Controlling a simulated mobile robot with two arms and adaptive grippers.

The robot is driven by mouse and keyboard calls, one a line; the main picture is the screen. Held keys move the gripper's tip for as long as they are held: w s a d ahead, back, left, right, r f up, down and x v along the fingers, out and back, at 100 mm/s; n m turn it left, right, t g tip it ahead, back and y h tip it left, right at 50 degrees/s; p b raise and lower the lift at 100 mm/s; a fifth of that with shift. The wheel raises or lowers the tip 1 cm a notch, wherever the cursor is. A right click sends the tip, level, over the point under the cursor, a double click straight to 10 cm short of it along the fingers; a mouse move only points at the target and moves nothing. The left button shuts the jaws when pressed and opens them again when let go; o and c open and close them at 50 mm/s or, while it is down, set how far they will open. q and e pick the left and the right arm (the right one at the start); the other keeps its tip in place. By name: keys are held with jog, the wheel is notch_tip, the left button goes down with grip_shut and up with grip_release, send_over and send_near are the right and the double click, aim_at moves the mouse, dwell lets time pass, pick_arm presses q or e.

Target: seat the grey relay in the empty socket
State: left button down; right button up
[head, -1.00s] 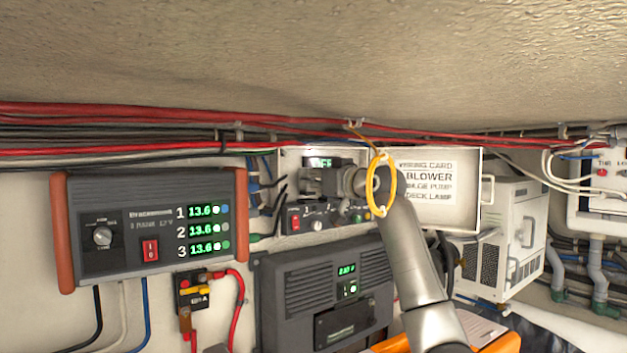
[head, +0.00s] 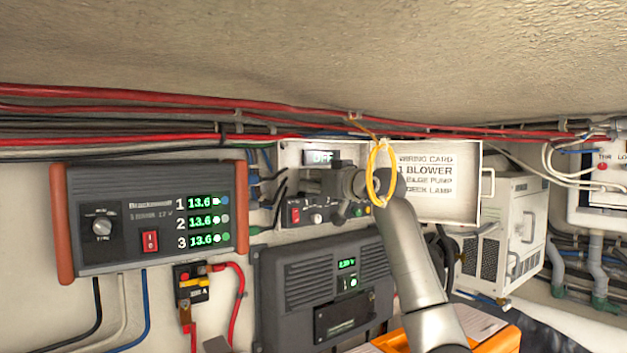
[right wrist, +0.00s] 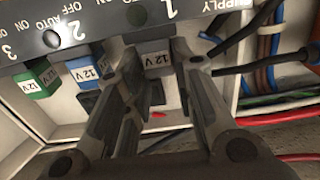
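The grey relay (right wrist: 158,62), with a pale 12V label, sits between the fingertips of my right gripper (right wrist: 156,70) in the right wrist view. The fingers lie close along both its sides and appear shut on it. A green relay (right wrist: 40,80) and a blue relay (right wrist: 83,75) stand in the row to its left. The fingers hide the base of the grey relay and the socket area, so I cannot tell how deep it sits. In the head view my right gripper (head: 335,187) is at the open panel box, below its OFF display (head: 322,157). My left gripper is not in view.
The box's open lid (head: 440,185) carries a wiring card right of my wrist. A yellow cable loop (head: 381,172) hangs by my wrist. Red cables (head: 300,123) run above. A battery unit (head: 152,215) is at left, and dark cables (right wrist: 240,60) are close right of the fingers.

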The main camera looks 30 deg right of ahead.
jog(key=o, duration=0.5)
jog(key=shift+o, duration=0.2)
jog(key=shift+s, duration=0.1)
jog(key=s+d, duration=0.1)
jog(key=s, duration=1)
jog(key=shift+s+d, duration=0.3)
jog(key=shift+s, duration=0.05)
